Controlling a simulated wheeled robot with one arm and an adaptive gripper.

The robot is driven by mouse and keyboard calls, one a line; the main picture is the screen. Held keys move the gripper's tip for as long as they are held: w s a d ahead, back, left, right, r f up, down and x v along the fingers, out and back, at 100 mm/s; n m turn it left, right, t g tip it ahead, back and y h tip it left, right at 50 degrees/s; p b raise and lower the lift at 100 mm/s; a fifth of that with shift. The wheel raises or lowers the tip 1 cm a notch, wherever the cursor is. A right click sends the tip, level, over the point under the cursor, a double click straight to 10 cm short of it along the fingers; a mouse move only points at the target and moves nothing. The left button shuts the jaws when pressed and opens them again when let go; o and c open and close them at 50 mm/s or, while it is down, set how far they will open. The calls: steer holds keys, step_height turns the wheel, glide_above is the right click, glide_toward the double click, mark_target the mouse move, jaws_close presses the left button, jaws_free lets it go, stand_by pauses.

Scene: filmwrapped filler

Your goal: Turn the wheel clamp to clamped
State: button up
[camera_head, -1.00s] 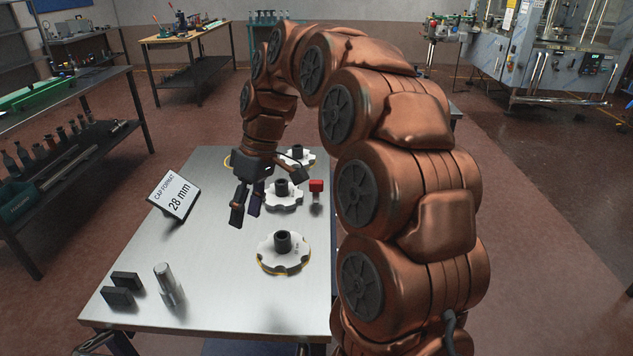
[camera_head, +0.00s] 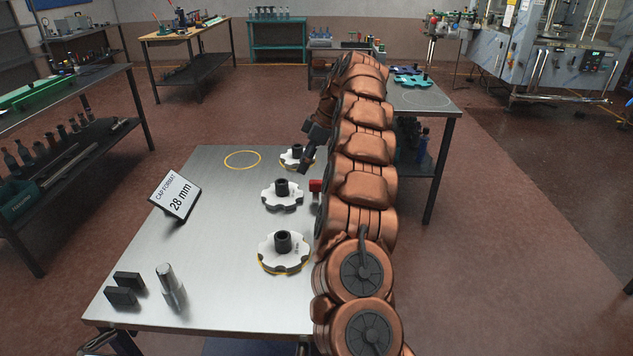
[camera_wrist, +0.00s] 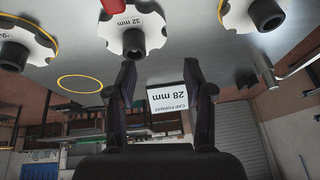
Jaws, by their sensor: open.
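Three white star wheels with dark hubs stand on the steel table: a front one (camera_head: 272,260), a middle one (camera_head: 272,202) and a back one (camera_head: 287,161). A small red part (camera_head: 316,186) is beside the middle wheel, partly behind my arm; I cannot tell whether it is the wheel clamp. My gripper (camera_head: 304,160) is at the table's back right, by the back wheel, partly hidden by my arm. In the wrist view my gripper (camera_wrist: 160,68) is open with nothing between its fingers. A wheel marked 32 mm (camera_wrist: 146,18) and the red part (camera_wrist: 221,10) show there.
A sign reading "CAP FORMAT 28 mm" (camera_head: 174,195) stands at the table's left. Two black blocks (camera_head: 122,289) and a metal post (camera_head: 170,287) are at the front left. An empty yellow ring (camera_head: 242,160) marks the back. The table's centre left is clear.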

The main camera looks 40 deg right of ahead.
steer(key=n, duration=0.1)
glide_above(317, 181)
steer(key=s+d, duration=0.2)
step_height(317, 181, down, 3)
steer(key=shift+h, duration=0.3)
steer(key=shift+w+p+x, duration=0.1)
steer(key=shift+p+x, duration=0.25)
steer(key=shift+x, duration=0.8)
steer(key=shift+w+p+x, duration=0.15)
steer(key=shift+p+x, duration=0.15)
steer(key=shift+x, duration=0.9)
steer(key=shift+p+x, duration=0.35)
steer(key=shift+x, duration=1.05)
steer(key=shift+d, duration=0.1)
jaws_close()
